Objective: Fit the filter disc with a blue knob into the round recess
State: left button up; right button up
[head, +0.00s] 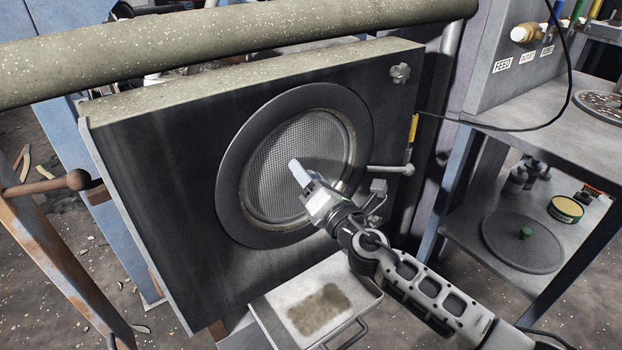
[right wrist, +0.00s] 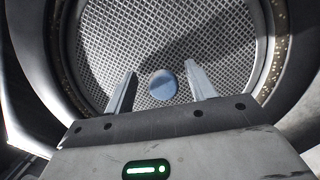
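The mesh filter disc (head: 272,172) lies inside the round recess, within its dark ring (head: 231,185) on the front of the big box. I cannot tell whether it sits fully flush. Its blue knob (right wrist: 163,85) shows in the right wrist view; in the head view my gripper hides it. My right gripper (head: 296,170) is in front of the disc. Its two fingers (right wrist: 160,92) stand apart on either side of the knob, with gaps on both sides. My left gripper is not in view.
A mesh disc with a green knob (head: 526,233) and a yellow-green tin (head: 566,208) are on the lower shelf at right. Another disc (head: 596,97) lies on the bench top. A tray (head: 272,318) sits below the box. A thick pipe (head: 230,42) crosses above.

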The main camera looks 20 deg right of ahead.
jog(key=shift+s+f, duration=0.1)
jog(key=shift+f, duration=0.15)
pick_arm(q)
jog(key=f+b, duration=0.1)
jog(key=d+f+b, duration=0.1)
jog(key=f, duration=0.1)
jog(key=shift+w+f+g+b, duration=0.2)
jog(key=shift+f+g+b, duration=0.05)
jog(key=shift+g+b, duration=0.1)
pick_arm(e)
jog(key=v, duration=1.5)
jog(key=shift+s+r, duration=0.2)
jog(key=shift+s, duration=0.2)
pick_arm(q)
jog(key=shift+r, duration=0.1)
pick_arm(e)
jog(key=shift+d, duration=0.15)
